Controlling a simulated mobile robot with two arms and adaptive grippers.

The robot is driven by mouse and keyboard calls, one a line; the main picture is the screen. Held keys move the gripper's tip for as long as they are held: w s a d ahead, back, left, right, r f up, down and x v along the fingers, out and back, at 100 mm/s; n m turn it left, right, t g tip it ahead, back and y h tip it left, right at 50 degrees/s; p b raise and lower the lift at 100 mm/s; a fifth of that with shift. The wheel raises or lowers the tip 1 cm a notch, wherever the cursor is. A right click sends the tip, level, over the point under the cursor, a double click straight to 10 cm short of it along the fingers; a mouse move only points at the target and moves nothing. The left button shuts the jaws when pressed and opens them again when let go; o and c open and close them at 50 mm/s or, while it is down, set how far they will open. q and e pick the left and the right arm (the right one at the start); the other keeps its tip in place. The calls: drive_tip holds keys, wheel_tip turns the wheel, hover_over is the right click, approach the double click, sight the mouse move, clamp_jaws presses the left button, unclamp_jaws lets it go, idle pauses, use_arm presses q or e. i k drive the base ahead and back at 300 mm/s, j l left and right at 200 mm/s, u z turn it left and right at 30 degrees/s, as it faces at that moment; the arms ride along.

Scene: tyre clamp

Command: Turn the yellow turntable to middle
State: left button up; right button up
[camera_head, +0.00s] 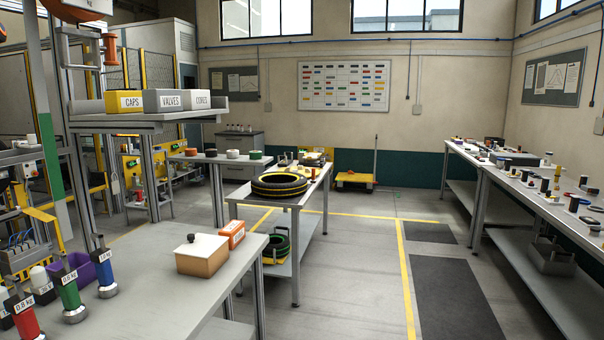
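On the table in the middle of the room lies a black tyre (281,180) with yellow bands around it. The yellow turntable cannot be told apart from these bands at this distance, and its turned position cannot be read. Neither of my grippers shows in the head view.
A near grey workbench (165,285) carries a tan box with a lid (202,255), an orange box (231,234) and coloured weights. A long bench (520,180) with small parts runs along the right. A yellow cart (355,179) stands at the back wall. The floor between is clear.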

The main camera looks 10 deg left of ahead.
sight(307, 171)
drive_tip(key=i+z, duration=0.25)
drive_tip(key=i, duration=5.3)
drive_tip(key=j, duration=0.05)
